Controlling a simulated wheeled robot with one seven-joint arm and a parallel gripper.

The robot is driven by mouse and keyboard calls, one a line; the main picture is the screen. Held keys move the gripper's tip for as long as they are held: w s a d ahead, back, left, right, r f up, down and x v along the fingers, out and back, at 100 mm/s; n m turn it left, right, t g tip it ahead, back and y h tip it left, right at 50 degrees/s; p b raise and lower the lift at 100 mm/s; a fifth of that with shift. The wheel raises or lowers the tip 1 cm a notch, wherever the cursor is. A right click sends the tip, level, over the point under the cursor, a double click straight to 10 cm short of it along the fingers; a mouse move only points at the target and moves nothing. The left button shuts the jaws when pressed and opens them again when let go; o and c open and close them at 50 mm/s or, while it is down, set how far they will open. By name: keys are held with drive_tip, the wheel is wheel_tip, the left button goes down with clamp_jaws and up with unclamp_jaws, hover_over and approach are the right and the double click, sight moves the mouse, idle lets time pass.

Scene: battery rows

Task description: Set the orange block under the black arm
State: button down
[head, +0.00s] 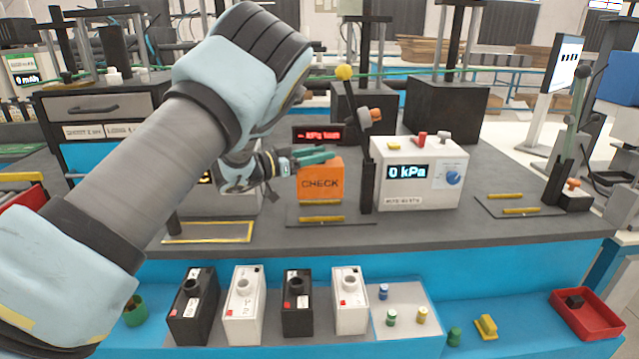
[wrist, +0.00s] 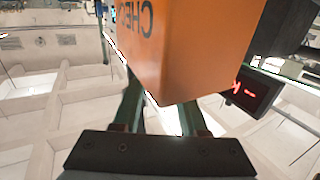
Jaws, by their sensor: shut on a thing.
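The orange block (head: 320,184), marked CHECK, is held in my gripper (head: 316,156), whose green fingers reach in from the left at its top. In the wrist view the block (wrist: 195,45) fills the upper middle, between the gripper's fingers (wrist: 160,112). In the head view it appears just above a dark plate (head: 296,215) with yellow bars. I cannot tell whether it touches the plate. The black arm (head: 364,132), tilted up with a yellow ball (head: 345,72) at its end, stands just right of the block.
A white box reading 0 kPa (head: 418,185) stands close right of the black arm. A red-lit display (head: 320,134) is behind the block. Black and white battery-like boxes (head: 243,305) stand in a row on the lower blue shelf. The grey bench top (head: 430,228) is clear in front.

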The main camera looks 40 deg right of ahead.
sight(321, 175)
drive_tip(key=shift+f, duration=0.7)
drive_tip(key=shift+s+d+f, duration=0.1)
drive_tip(key=shift+d+f, duration=0.1)
drive_tip(key=shift+d, duration=0.1)
drive_tip(key=shift+f+p, duration=0.7)
drive_tip(key=shift+f, duration=1.4)
drive_tip(key=shift+f, duration=0.1)
drive_tip(key=shift+c, duration=2.2)
unclamp_jaws()
